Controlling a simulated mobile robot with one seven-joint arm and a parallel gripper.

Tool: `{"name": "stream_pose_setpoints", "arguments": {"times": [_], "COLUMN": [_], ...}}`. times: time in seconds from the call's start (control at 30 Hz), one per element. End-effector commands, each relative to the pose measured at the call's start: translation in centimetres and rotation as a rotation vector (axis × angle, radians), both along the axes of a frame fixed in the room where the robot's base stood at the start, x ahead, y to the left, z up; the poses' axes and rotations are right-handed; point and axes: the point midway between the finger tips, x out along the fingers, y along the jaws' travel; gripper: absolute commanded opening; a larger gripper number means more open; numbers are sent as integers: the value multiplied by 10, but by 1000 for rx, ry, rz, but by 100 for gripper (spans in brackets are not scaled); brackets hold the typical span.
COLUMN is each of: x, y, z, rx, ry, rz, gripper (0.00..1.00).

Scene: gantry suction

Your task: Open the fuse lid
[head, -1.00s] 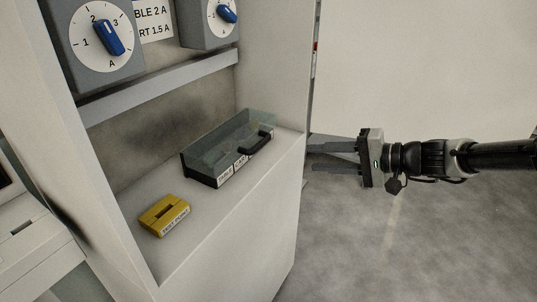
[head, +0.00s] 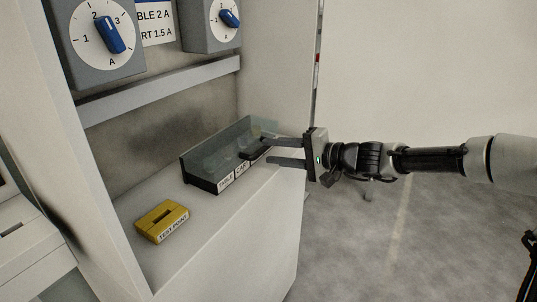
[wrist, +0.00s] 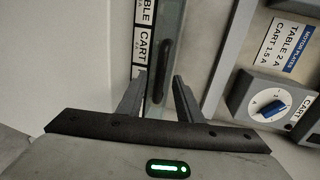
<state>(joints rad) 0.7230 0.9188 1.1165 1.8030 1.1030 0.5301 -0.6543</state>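The fuse box (head: 203,180) stands on the cabinet shelf, with a clear lid (head: 218,147) that looks closed. Its front labels read "TABLE" and "CART". A dark handle (head: 254,152) sits at the right part of the lid, partly hidden by my fingers in the head view. My gripper (head: 271,151) is at the box's right end, its fingers apart and pointing left. In the wrist view the dark handle (wrist: 164,68) lies ahead of and between the open fingers (wrist: 158,84). I cannot tell whether a finger touches it.
A yellow "TEST POINT" block (head: 162,221) lies on the shelf (head: 200,235) left of the box. Blue dial knobs (head: 109,35) are on grey units above. A grey rail (head: 160,90) crosses the back. The cabinet's side wall (head: 280,60) stands behind my gripper.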

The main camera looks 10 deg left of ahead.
Motion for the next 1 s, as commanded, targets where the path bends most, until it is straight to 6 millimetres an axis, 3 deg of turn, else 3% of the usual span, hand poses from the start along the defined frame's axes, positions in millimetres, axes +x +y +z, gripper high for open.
{"name": "stream_pose_setpoints", "arguments": {"times": [0.2,0.5,0.73,1.0], "x": [7,8,8,8], "y": [19,21,21,21], "z": [-5,-5,-5,-3], "rx": [0,0,0,-4], "ry": [0,0,0,0], "rz": [-1,-2,-1,-1], "gripper": [33,33,0,0]}}
